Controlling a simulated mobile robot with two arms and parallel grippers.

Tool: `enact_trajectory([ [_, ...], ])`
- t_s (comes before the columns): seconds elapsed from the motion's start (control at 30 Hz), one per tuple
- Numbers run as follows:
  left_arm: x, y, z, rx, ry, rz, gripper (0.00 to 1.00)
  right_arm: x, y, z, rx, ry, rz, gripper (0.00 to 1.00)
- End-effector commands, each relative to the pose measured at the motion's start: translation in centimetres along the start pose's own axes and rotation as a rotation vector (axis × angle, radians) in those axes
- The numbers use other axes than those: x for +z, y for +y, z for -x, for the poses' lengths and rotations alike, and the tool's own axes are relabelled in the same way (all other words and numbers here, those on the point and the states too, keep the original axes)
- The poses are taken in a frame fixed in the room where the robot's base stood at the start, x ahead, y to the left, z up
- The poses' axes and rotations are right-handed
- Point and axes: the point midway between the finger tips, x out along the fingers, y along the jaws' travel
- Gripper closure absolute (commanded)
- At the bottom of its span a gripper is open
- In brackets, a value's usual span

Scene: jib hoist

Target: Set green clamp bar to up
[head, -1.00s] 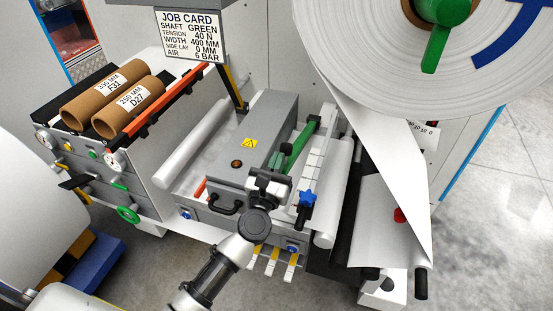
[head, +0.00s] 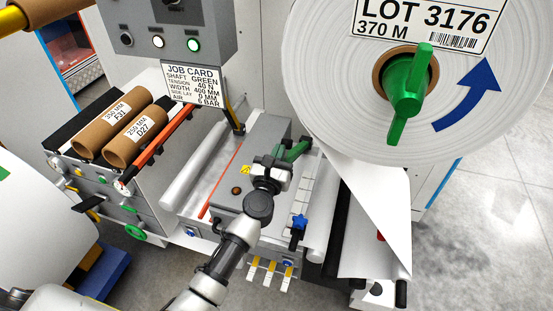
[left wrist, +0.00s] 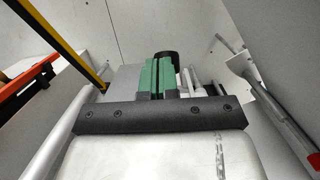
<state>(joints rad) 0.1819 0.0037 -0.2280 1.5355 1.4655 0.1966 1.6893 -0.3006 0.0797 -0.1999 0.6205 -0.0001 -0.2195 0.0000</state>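The green clamp bar (head: 293,150) is at the back right of the grey flat-topped unit in the head view, partly hidden behind my left gripper. It looks tilted rather than upright there. In the left wrist view a green bar with a black end (left wrist: 160,76) lies straight ahead of the dark palm. My left gripper (head: 272,160) is at the near end of the clamp bar; I cannot tell whether it touches it. Its fingertips are too small and hidden to show whether they are apart. My right gripper is not in view.
A large white paper roll (head: 335,110) with a green handle (head: 407,92) stands at the right, its web running down. A job card (head: 194,84) hangs below a grey control box (head: 170,30). Cardboard cores (head: 137,143) lie at the left. A blue star knob (head: 299,221) is at the right.

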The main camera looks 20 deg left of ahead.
Motion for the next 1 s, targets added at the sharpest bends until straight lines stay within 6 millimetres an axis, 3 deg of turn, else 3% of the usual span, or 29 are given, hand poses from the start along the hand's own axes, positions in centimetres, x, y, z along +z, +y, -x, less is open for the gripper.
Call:
enact_trajectory([
  [0.03,1.1,0.0,-0.8,0.001,-0.001,0.001,1.00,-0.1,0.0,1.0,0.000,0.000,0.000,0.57],
  [0.27,4.2,0.0,-4.5,0.001,-0.002,0.001,1.00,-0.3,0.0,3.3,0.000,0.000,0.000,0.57],
  [0.43,6.7,0.0,-8.3,0.001,-0.003,0.002,1.00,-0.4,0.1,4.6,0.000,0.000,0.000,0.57],
  [0.7,8.8,0.0,-13.5,0.001,0.000,0.001,1.00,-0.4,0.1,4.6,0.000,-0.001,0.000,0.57],
  [1.0,9.9,-0.1,-16.0,-0.002,0.003,0.001,1.00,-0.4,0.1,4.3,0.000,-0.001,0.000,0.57],
])
